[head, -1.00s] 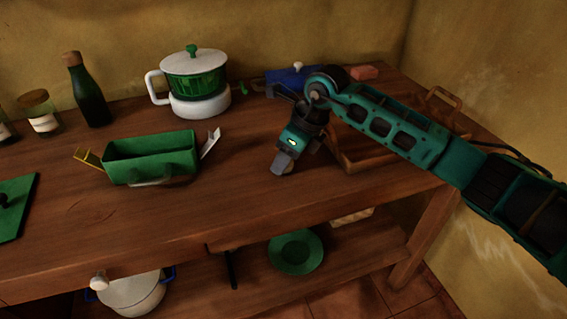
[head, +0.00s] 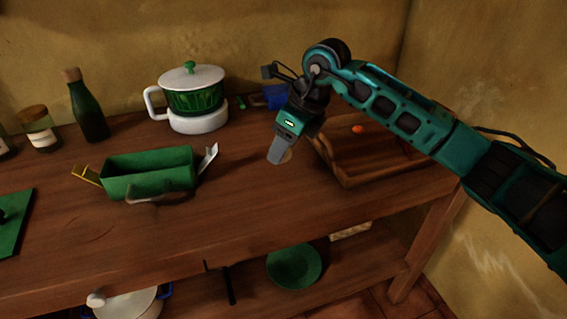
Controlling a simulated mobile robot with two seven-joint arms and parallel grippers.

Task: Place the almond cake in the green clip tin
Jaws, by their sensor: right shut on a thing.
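The green clip tin (head: 122,187) stands open on the wooden counter, left of centre, with a yellow clip on its left end and a pale clip on its right end. Its inner floor is hidden. My right gripper (head: 281,154) points down over the counter, right of the tin and apart from it. It is shut on a small tan piece (head: 287,156), mostly hidden behind the finger, which looks like the almond cake. My left gripper is not in view.
A wooden tray (head: 352,180) with a small orange thing (head: 357,129) lies right of the gripper. A white and green pot (head: 195,100), a dark bottle (head: 88,110) and a jar (head: 40,127) stand behind. A green lid (head: 14,235) lies at left. Counter between tin and gripper is clear.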

